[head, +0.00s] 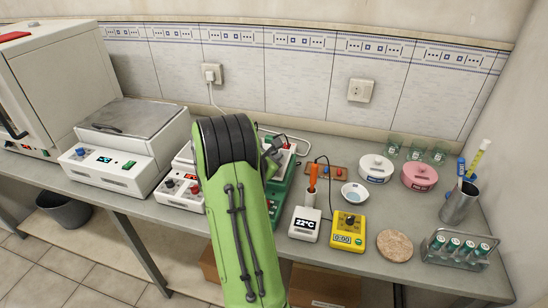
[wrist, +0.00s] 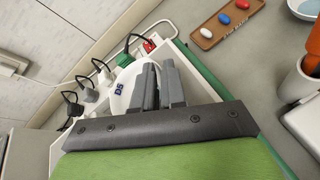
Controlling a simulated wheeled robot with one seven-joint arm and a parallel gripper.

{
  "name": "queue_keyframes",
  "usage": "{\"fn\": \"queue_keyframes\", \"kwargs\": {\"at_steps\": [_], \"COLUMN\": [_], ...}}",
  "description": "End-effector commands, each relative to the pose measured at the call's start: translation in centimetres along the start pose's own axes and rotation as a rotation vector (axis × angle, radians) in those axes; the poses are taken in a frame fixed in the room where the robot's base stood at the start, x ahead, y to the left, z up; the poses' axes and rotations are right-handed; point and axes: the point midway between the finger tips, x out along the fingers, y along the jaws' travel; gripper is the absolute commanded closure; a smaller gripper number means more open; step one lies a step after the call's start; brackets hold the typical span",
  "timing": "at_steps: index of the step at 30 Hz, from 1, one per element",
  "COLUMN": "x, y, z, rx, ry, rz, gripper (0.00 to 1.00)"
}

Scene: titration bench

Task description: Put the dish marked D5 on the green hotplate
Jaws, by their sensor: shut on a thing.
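The white dish marked D5 (wrist: 118,100) shows in the wrist view with its blue label at the left. My gripper (wrist: 158,72) is shut on it at the dish's right side. The green hotplate (wrist: 204,76) has a green body and a pale top, and it lies beneath the dish and fingers. I cannot tell whether the dish touches the plate. In the head view my green arm covers much of the green hotplate (head: 291,178), and my gripper (head: 273,156) is over its far part. The dish is hidden or too small to make out there.
Another white device (head: 180,189) stands left of my arm.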

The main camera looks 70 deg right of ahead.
Motion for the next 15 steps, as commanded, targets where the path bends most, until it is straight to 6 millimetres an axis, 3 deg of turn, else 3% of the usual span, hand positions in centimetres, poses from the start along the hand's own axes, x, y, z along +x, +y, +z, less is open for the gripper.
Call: {"fn": "queue_keyframes", "kwargs": {"at_steps": [2, 3, 8, 15], "x": [0.11, 0.14, 0.10, 0.09], "y": [-0.10, -0.13, -0.10, -0.09], "z": [-0.24, -0.31, -0.23, -0.20], "rx": [0.000, 0.000, 0.000, 0.000], "ry": [0.000, 0.001, 0.001, 0.000], "rz": [0.000, 0.000, 0.000, 0.000], "gripper": [1.00, 0.88, 0.63, 0.63]}}
